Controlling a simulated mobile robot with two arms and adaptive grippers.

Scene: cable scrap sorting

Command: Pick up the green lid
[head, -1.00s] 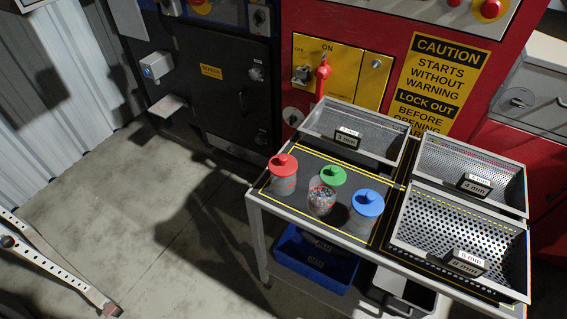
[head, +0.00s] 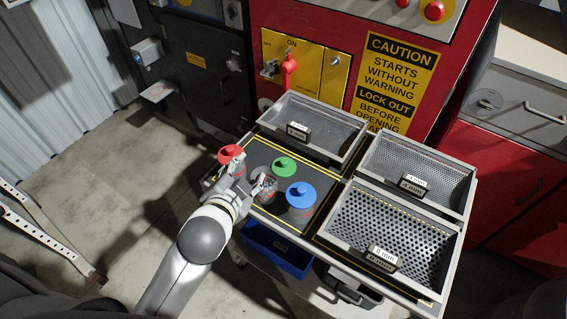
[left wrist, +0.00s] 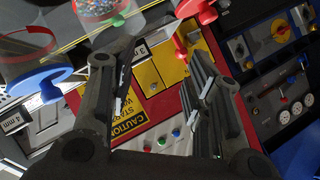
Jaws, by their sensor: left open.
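The green lid (head: 283,168) has a round knob and appears to sit on a clear jar of multicoloured bits, in the middle of the jar group on the cart. My right gripper is in no view.
A red-lidded jar (head: 230,154) stands close left and a blue-lidded jar (head: 300,195) close right. Labelled sieve trays (head: 335,240) fill the cart's right and back. A blue bin (head: 275,255) is underneath. A red cabinet (head: 345,30) stands behind.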

